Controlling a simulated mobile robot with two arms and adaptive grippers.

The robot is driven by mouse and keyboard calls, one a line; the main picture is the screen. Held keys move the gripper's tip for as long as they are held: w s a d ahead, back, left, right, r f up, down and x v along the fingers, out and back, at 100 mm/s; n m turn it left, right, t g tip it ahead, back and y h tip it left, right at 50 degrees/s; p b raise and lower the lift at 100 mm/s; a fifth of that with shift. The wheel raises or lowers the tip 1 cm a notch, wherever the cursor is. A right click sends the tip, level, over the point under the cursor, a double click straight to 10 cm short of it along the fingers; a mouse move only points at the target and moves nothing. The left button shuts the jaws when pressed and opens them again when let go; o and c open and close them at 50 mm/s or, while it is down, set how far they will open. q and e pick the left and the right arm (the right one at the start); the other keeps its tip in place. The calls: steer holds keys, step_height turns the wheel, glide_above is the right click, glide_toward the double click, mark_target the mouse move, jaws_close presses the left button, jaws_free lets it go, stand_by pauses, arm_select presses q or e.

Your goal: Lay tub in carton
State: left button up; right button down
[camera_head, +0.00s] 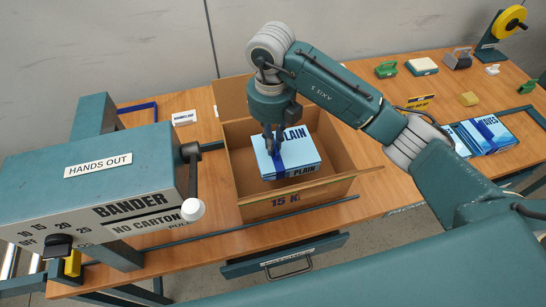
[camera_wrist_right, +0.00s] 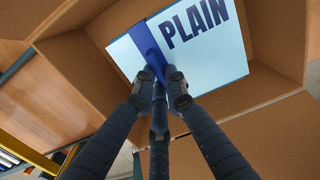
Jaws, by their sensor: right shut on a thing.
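The tub (camera_head: 300,150) is a light blue, box-shaped pack marked PLAIN with a dark blue band. It is within the walls of the open brown carton (camera_head: 320,193) in the head view; whether it touches the carton floor I cannot tell. My right gripper (camera_head: 273,145) reaches down from above and is shut on the tub at its band. In the right wrist view the gripper fingers (camera_wrist_right: 160,85) meet at the band on the tub (camera_wrist_right: 205,50), with the carton walls (camera_wrist_right: 70,75) around it. My left gripper is not in view.
The bander machine (camera_head: 120,170) with a white-knobbed lever stands left of the carton. More blue packs (camera_head: 486,135) lie on the table at right. Small blocks and a yellow-reel dispenser (camera_head: 508,22) sit at the back right. A carton flap stands up behind.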

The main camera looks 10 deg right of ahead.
step_height(320, 180, down, 7)
steer(key=shift+p, duration=0.65)
steer(key=c, duration=1.8)
jaws_free()
steer(key=shift+f, duration=0.1)
